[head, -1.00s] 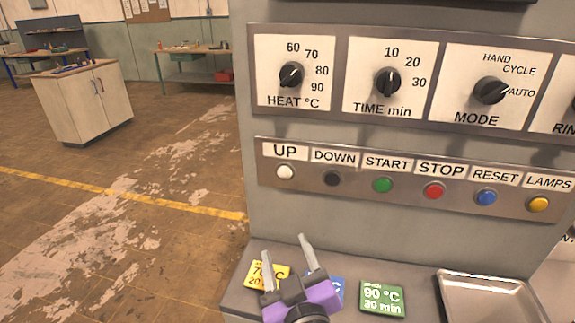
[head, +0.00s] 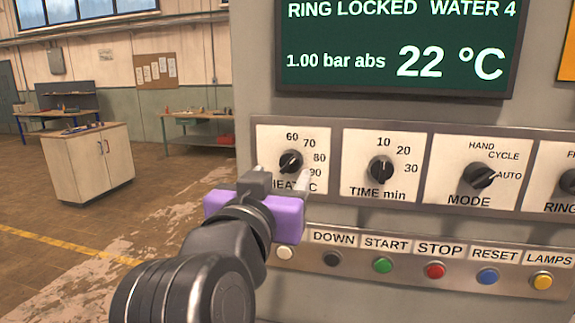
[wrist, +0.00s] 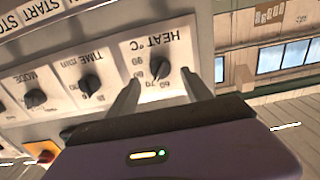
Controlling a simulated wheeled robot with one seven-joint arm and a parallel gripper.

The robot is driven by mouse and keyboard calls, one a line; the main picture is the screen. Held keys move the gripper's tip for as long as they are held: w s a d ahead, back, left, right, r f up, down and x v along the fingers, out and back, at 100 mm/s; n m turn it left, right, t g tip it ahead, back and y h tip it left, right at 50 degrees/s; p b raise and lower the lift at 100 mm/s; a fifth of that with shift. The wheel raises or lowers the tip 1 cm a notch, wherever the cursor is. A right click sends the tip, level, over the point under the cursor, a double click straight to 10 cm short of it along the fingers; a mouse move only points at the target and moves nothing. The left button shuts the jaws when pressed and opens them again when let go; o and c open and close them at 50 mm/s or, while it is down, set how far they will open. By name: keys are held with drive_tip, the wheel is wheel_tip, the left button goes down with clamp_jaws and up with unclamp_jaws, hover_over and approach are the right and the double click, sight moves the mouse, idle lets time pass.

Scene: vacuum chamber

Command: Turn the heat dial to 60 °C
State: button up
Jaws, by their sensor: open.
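The heat dial (head: 290,161) is a black knob on a white plate marked 60, 70, 80 and 90, at the left of the upper control row. Its exact setting is too small to read for sure. The dial also shows in the wrist view (wrist: 160,69), upside down, between my fingers. My gripper (head: 282,178) is open and empty in front of the heat plate, covering part of the HEAT label. In the wrist view, the fingertips (wrist: 160,80) lie on either side of the dial; I cannot tell whether they touch it.
The time dial (head: 381,169) and mode dial (head: 479,176) are to the right. Below is a button row with a white UP button (head: 285,252) close under my gripper. The display (head: 397,50) reads 22 °C, 1.00 bar abs, RING LOCKED. Open floor lies left.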

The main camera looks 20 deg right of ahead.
sight(288, 167)
drive_tip(key=p+x, duration=0.1)
drive_tip(key=x, duration=0.4)
drive_tip(key=shift+w+d, duration=0.2)
drive_tip(key=shift+w, duration=0.1)
drive_tip(key=shift+c, duration=0.5)
clamp_jaws()
drive_tip(key=n+p, duration=0.3)
drive_tip(key=n, duration=0.1)
drive_tip(key=shift+r+p, duration=0.2)
drive_tip(key=shift+p, duration=0.2)
drive_tip(key=shift+f+n+p, duration=0.1)
drive_tip(key=shift+n+p, duration=1.25)
drive_tip(key=shift+n, duration=0.65)
